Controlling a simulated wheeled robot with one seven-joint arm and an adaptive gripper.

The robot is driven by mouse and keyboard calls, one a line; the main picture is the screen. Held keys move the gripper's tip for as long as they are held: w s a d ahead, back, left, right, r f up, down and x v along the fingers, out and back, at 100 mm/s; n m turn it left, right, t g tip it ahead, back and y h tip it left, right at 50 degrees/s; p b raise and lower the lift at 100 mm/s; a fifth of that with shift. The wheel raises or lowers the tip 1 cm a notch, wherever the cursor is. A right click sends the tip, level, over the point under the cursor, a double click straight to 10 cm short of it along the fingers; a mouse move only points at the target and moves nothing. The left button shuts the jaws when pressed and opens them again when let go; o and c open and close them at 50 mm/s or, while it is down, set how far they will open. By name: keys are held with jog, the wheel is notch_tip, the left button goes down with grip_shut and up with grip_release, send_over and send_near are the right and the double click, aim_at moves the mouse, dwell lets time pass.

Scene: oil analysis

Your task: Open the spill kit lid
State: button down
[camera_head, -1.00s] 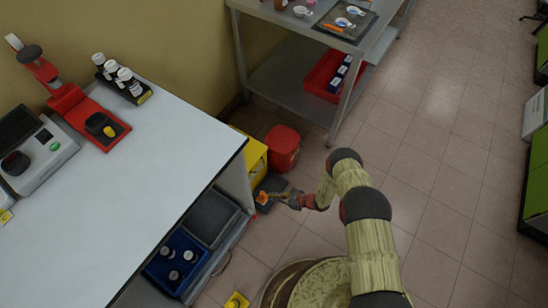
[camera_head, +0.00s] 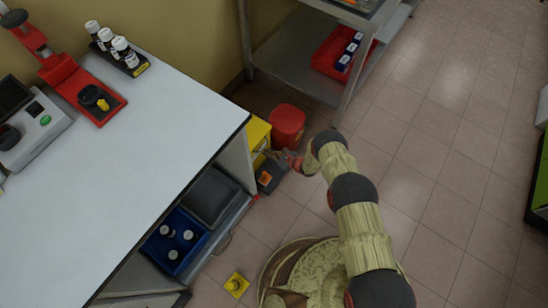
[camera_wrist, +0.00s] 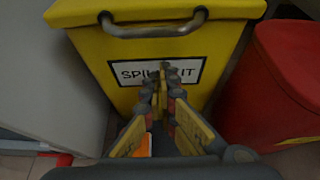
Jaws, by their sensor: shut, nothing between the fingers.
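The yellow spill kit (camera_wrist: 230,45) stands on the floor beside the white-topped bench, with its label facing me in the wrist view. A grey bar handle (camera_wrist: 153,30) runs across its upper front, just below the lid (camera_wrist: 150,9). The lid looks shut. In the head view the spill kit (camera_head: 257,134) is partly hidden by the bench. My gripper (camera_wrist: 163,72) is shut and empty. Its fingertips are in front of the label, below the handle in the picture; I cannot tell whether they touch the box. It also shows in the head view (camera_head: 268,154).
A red bin (camera_wrist: 275,85) stands close to the right of the spill kit; it also shows in the head view (camera_head: 288,122). The bench (camera_head: 130,130) is close on the left. A dark box (camera_head: 270,178) with an orange mark lies in front. Tiled floor is open to the right.

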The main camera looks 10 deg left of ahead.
jog(key=shift+s+d+r, duration=0.1)
jog(key=shift+d+r, duration=0.15)
jog(key=shift+r, duration=0.8)
jog(key=shift+d+r, duration=0.25)
jog(key=shift+r, duration=0.75)
